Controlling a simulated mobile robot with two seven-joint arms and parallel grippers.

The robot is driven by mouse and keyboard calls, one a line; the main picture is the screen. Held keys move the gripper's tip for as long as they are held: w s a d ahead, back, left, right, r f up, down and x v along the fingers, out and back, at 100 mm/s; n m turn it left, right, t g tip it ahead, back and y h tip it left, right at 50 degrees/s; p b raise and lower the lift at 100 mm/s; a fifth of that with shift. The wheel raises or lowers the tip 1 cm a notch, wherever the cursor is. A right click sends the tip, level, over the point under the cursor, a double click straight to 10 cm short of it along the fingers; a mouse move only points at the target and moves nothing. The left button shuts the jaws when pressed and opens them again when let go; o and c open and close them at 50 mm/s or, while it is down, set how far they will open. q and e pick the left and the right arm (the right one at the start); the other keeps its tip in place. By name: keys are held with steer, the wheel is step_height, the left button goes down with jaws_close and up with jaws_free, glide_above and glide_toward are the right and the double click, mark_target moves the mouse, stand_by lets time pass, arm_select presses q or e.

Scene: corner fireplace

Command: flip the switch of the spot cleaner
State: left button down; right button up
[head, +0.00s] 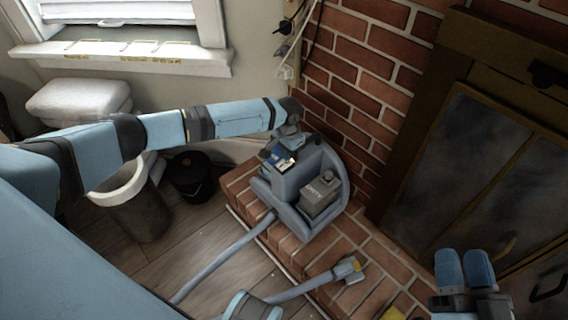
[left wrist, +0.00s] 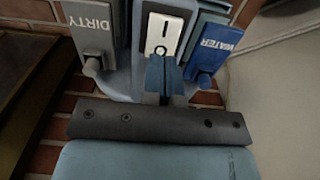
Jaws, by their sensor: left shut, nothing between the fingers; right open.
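The spot cleaner (head: 328,165), a blue-grey machine, stands upright on the brick hearth beside the brick wall. In the left wrist view its white switch (left wrist: 165,33), marked with a line and a circle, sits between a grey tank labelled DIRTY (left wrist: 95,28) and a blue tank labelled WATER (left wrist: 215,45). My left gripper (head: 287,148) is over the cleaner's top. In the left wrist view its shut, empty fingers (left wrist: 166,65) are at the lower edge of the switch; I cannot tell whether they touch it. My right gripper (head: 464,262) is open and empty, away from the cleaner.
The cleaner's hose (head: 225,255) runs over the hearth and floor to a nozzle (head: 348,270). A fireplace (head: 475,150) is at right. A grey bin (head: 140,212) and a black bucket (head: 192,177) stand left of the hearth (head: 238,182). A window is at upper left.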

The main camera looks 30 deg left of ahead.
arm_select(q)
steer(key=shift+f, duration=1.05)
stand_by(0.4)
steer(key=shift+r, duration=0.1)
